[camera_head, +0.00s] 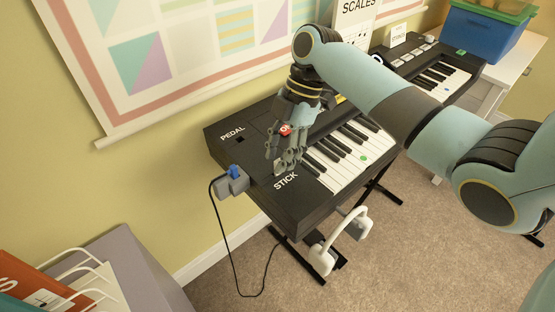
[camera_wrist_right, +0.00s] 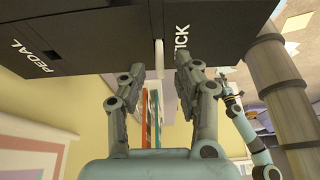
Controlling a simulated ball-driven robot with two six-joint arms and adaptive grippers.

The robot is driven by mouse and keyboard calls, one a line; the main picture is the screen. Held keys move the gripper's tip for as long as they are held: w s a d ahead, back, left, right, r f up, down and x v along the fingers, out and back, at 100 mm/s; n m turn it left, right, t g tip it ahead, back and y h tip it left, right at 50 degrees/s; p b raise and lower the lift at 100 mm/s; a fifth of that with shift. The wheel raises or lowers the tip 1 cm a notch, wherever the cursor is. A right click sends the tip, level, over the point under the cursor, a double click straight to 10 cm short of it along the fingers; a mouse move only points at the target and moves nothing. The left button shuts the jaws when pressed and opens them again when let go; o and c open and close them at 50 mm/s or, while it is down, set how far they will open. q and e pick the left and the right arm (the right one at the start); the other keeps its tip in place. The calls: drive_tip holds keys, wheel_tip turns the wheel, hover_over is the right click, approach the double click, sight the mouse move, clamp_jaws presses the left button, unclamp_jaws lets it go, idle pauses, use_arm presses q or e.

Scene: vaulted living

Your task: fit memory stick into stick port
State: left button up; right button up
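The black keyboard (camera_head: 240,150) has a PEDAL label and a STICK label (camera_head: 285,180) on its left end. My right gripper (camera_head: 283,160) points down over that end, beside the STICK label. In the right wrist view its two fingers (camera_wrist_right: 160,68) are open. A slim white piece, seemingly the memory stick (camera_wrist_right: 158,53), shows between the fingertips with a gap on each side. Its upper end meets the keyboard's dark edge near STICK; how deep it sits, and the port itself, I cannot see. A second arm (camera_wrist_right: 240,115), seemingly my left, shows small at right; its gripper is unclear.
A grey block with a blue top (camera_head: 233,182) and a black cable sits at the keyboard's left end. White headphones (camera_head: 322,258) hang at its front. A grey cabinet (camera_head: 140,255) with folders stands lower left. A blue bin (camera_head: 480,35) is at back right.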

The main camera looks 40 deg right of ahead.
drive_tip(key=v, duration=1)
drive_tip(key=shift+d, duration=0.1)
